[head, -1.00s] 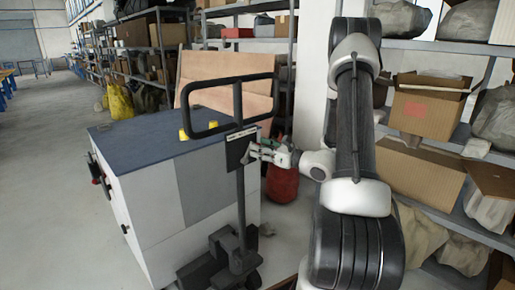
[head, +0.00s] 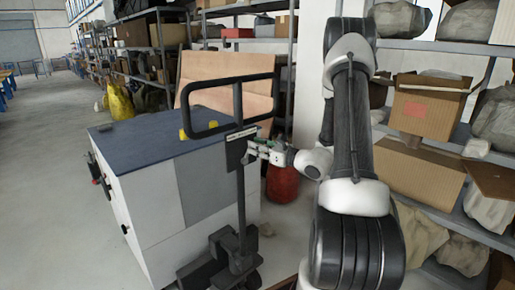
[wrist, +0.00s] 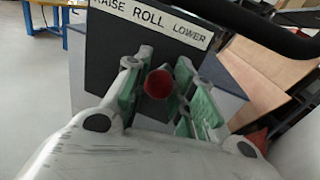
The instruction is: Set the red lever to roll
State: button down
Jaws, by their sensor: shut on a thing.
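The red lever (wrist: 158,84) shows as a round red knob in the wrist view. It stands in front of a dark plate (wrist: 105,70) with a white label (wrist: 150,20) reading RAISE, ROLL, LOWER. In the picture the knob lies below the label, roughly between ROLL and LOWER; its exact setting is hard to tell. My gripper (wrist: 162,62), with green finger pads, is shut around the knob. In the head view my gripper (head: 256,151) is at the plate (head: 238,148) on the handle post; the knob cannot be made out there.
The black loop handle (head: 225,128) rises just above the plate. A grey-white cabinet (head: 150,195) with a dark top stands behind and left. A red cylinder (head: 282,185) stands behind my gripper. Loaded shelves (head: 440,210) are on the right. Floor is open at left.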

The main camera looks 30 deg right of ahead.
jog(key=shift+s+a+n, duration=0.1)
jog(key=shift+a+n, duration=0.15)
jog(key=shift+n, duration=0.15)
jog(key=n, duration=0.1)
jog(key=a, duration=0.1)
jog(key=n, duration=0.1)
jog(key=shift+s+a+r+n+g, duration=0.25)
jog(key=shift+a+n+g, duration=0.05)
jog(key=shift+a+g, duration=0.1)
jog(key=shift+s+a+n+h, duration=0.2)
jog(key=shift+a+n, duration=0.15)
jog(key=shift+n, duration=0.25)
jog(key=shift+s+a+n+h, duration=0.1)
jog(key=shift+a+n+h, duration=0.1)
jog(key=shift+a+n, duration=0.3)
jog(key=shift+d, duration=0.1)
